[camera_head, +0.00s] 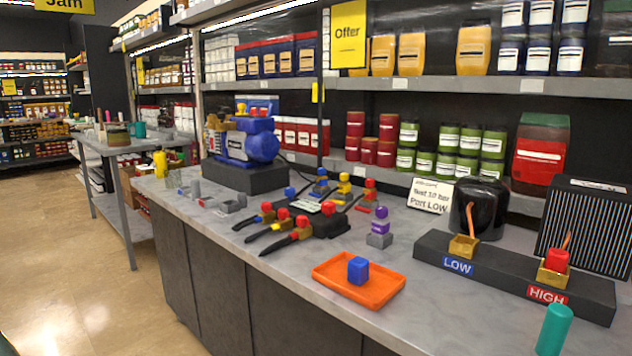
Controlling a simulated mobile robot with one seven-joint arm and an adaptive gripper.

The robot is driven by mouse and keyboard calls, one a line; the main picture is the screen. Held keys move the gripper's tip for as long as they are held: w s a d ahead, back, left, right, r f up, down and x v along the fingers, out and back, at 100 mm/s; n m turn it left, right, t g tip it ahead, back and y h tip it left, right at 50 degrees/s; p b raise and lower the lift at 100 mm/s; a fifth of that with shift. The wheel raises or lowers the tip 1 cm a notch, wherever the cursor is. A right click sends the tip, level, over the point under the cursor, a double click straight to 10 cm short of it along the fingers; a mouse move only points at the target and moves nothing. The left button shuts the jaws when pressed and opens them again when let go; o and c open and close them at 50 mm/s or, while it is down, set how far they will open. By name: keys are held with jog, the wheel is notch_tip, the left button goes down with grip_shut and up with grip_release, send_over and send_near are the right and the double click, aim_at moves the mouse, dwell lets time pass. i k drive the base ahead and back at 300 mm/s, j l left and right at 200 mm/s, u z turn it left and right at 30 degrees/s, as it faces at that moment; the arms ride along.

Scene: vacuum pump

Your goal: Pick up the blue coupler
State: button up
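A small blue block-shaped piece (358,270), which looks like the blue coupler, stands upright in a shallow orange tray (330,264) near the front edge of the grey counter. Nothing touches it apart from the tray. Other blue caps sit on the hose and manifold set (318,220) behind the tray to the left. My gripper is not in this view, so its state is hidden.
A black fitting base (430,245) labelled LOW and HIGH lies right of the tray, with a red piece (557,259) at HIGH. A teal cylinder (554,330) stands front right. A purple-and-grey stack (380,228) is behind the tray. A blue pump (245,145) stands further left.

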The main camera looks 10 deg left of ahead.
aim_at(322, 182)
jog(key=j+z, duration=0.1)
jog(key=z, duration=0.3)
jog(key=i+j+z, duration=0.1)
jog(key=z, duration=0.35)
jog(key=j+z, duration=0.3)
jog(key=j, duration=0.3)
jog(key=j+z, duration=0.35)
jog(key=j, duration=0.65)
jog(key=k+j+z, duration=0.15)
jog(key=j, duration=0.65)
jog(key=k+j, duration=0.1)
jog(key=j, duration=0.7)
jog(key=k+j+z, duration=0.1)
jog(key=j, duration=0.3)
jog(key=i+j, duration=0.1)
jog(key=j, duration=0.75)
